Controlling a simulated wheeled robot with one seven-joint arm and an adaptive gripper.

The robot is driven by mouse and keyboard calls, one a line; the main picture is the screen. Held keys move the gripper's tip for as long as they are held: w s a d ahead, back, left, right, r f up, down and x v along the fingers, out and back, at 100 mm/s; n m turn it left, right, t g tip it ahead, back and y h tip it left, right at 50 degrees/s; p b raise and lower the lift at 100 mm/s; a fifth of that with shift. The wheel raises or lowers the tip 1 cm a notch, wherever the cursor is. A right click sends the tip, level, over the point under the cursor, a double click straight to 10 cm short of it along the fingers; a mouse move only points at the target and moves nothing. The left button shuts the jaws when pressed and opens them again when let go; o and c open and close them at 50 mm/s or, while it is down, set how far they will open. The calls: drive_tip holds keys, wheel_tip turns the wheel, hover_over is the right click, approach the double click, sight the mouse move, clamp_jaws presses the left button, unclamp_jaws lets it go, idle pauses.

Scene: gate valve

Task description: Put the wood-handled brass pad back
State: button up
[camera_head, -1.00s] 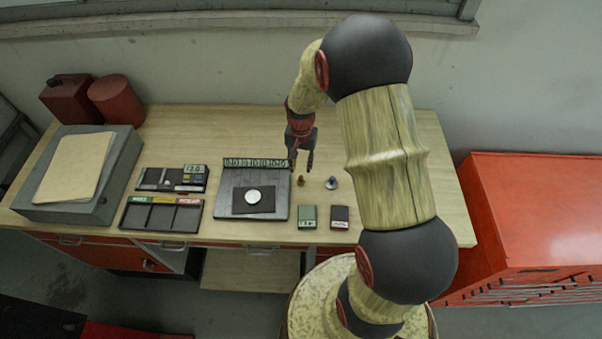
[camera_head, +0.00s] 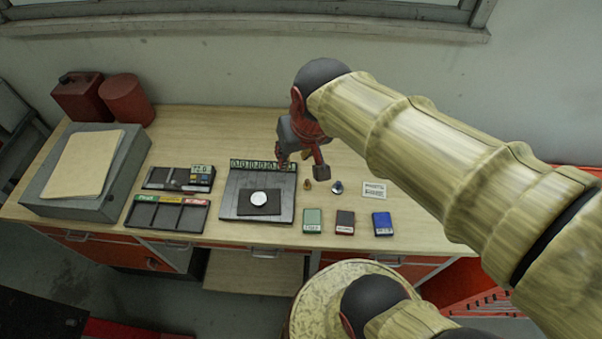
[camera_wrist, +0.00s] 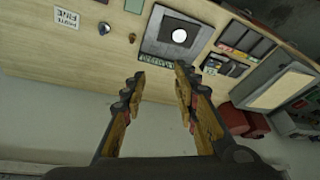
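A small brown and brass-coloured piece (camera_head: 307,184), which looks like the wood-handled brass pad, stands on the bench right of the dark tray with the white disc. It also shows in the wrist view (camera_wrist: 132,38), beyond my fingertips. My gripper (camera_head: 302,166) hangs above the bench behind it, fingers spread. In the wrist view my gripper (camera_wrist: 160,73) is open, with nothing between its fingers. A silver and dark pad (camera_head: 337,187) stands just right of the brass piece, and shows in the wrist view (camera_wrist: 104,28). Fine detail of both pads is too small to tell.
The dark tray (camera_head: 229,207) has a row of numbered marks at its back. Green (camera_head: 312,221), dark red (camera_head: 345,223) and blue (camera_head: 382,224) blocks line the front. A printed card (camera_head: 374,190) lies behind the blue block. Divided trays (camera_head: 168,214) and a grey box (camera_head: 65,207) stand left.

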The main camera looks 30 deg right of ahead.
drive_tip(key=s+a+r+n+t, duration=0.1)
drive_tip(key=s+a+r+n, duration=0.1)
drive_tip(key=s, duration=0.4)
drive_tip(key=shift+s+a+r, duration=0.15)
drive_tip(key=shift+s+r, duration=0.05)
drive_tip(key=shift+s, duration=0.15)
